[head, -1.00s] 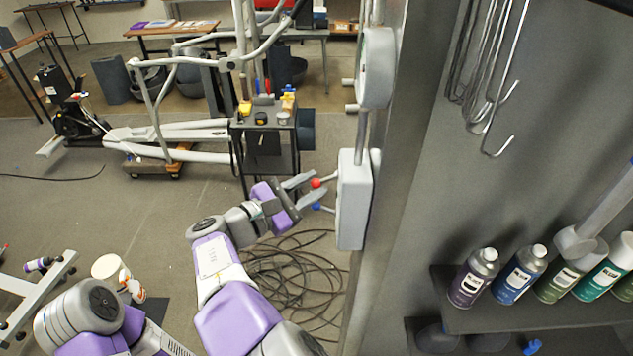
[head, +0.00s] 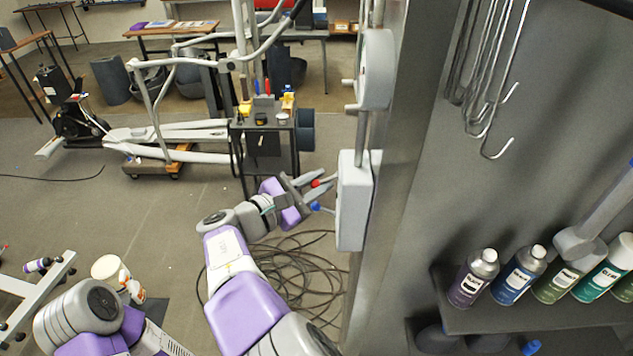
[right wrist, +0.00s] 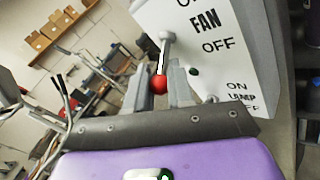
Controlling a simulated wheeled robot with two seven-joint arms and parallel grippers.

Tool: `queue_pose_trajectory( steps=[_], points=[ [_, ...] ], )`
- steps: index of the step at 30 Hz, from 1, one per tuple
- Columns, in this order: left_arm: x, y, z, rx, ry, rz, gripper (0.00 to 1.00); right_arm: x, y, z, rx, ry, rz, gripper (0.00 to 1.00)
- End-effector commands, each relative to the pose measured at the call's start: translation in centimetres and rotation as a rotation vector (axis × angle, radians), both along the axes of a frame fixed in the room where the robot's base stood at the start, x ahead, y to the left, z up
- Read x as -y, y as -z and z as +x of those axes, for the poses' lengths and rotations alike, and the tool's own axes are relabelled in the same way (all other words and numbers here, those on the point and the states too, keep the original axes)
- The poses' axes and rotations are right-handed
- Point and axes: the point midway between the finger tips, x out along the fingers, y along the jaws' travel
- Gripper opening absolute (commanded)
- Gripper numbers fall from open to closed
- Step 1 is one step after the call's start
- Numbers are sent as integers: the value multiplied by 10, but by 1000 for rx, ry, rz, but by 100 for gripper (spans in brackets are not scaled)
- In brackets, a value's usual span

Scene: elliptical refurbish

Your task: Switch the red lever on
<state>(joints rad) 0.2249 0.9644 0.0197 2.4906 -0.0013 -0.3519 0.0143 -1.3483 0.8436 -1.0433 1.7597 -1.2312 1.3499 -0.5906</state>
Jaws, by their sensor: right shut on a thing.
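The red lever has a red ball knob (head: 316,183) and sticks out from the left side of a pale grey switch box (head: 352,208). My right gripper (head: 319,182) is at the lever. In the right wrist view its fingers (right wrist: 160,88) stand on both sides of the red knob (right wrist: 158,85), shut on the lever. The lever's metal stem (right wrist: 165,55) runs up from the knob. The box's white face (right wrist: 222,40) reads FAN and OFF, with ON and LAMP lower down. My left gripper is out of view.
A blue-knobbed lever (head: 316,206) sits just below the red one. A grey post (head: 385,200) stands right of the box. Shelved spray bottles (head: 518,273) are at the right. Coiled cable (head: 300,270) lies on the floor. A small cart (head: 265,145) stands behind.

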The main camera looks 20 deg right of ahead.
Motion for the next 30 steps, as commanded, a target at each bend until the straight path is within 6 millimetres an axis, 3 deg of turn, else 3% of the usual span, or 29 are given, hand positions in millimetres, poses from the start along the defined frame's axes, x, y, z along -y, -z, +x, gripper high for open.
queue_pose_trajectory(
  steps=[8,18,30],
  points=[
    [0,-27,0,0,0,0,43,-3,-12,1,38,-4,139,0],
    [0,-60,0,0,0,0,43,-5,-27,2,125,-5,435,0],
    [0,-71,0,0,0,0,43,-2,-40,2,221,-4,754,0]
  ],
)
